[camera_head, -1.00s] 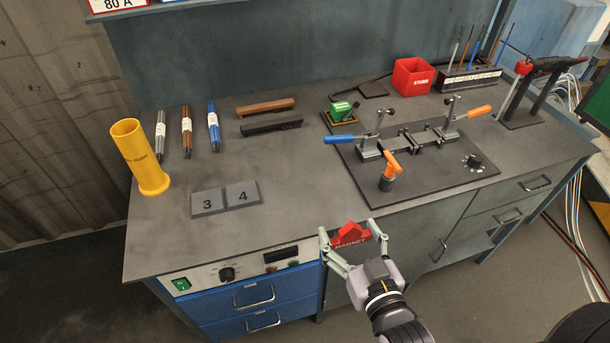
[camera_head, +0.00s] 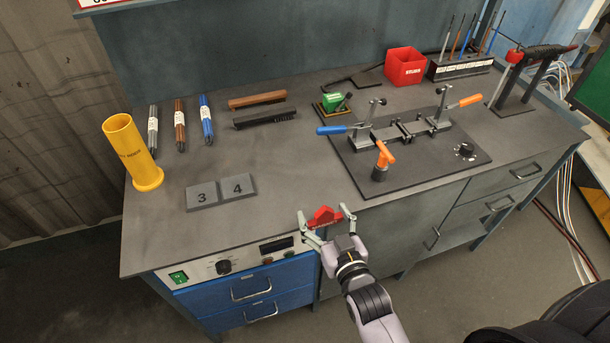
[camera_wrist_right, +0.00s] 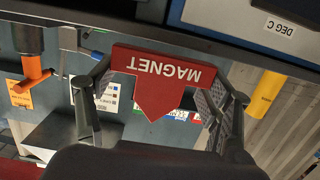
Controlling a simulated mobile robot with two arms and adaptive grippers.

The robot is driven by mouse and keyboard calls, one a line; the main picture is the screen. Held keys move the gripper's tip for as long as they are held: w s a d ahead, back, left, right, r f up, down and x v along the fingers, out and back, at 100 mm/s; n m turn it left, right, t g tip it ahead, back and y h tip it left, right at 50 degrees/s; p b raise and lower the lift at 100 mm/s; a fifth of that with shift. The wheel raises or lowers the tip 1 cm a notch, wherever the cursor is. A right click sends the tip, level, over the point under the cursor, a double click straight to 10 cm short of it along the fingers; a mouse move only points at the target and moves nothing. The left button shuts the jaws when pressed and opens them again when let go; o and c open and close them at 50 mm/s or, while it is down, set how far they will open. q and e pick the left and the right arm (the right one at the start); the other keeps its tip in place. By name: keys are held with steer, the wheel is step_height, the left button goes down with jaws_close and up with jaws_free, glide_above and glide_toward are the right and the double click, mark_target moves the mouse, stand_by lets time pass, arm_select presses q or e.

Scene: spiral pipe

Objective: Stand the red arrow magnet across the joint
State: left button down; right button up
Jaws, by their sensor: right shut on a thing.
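The red arrow magnet (camera_head: 324,216) is between the fingers of my right gripper (camera_head: 327,219), which is shut on it. They are at the front edge of the bench. In the right wrist view the magnet (camera_wrist_right: 165,80) shows the word MAGNET upside down, with a finger on each side. The clamp fixture (camera_head: 405,130) stands on a dark plate towards the back right, apart from the gripper. It has a blue and an orange lever. The joint itself is too small to make out. My left gripper is not in view.
The bench middle is clear.

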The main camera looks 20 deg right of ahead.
mark_target(305, 183)
steer(key=w+p, duration=0.1)
steer(key=w, duration=0.9)
steer(key=shift+w+a+r, duration=0.1)
steer(key=shift+w+a, duration=0.05)
steer(key=shift+w, duration=0.1)
steer(key=w, duration=0.2)
steer(key=shift+w+r+p, duration=0.15)
steer(key=shift+w+p, duration=0.15)
steer(key=shift+p, duration=0.1)
steer(key=shift+w+p, duration=0.2)
steer(key=shift+p, duration=0.2)
steer(key=shift+w+f, duration=0.15)
steer(key=shift+f, duration=0.1)
steer(key=shift+f, duration=0.15)
steer(key=shift+f, duration=0.15)
steer(key=o, duration=1.4)
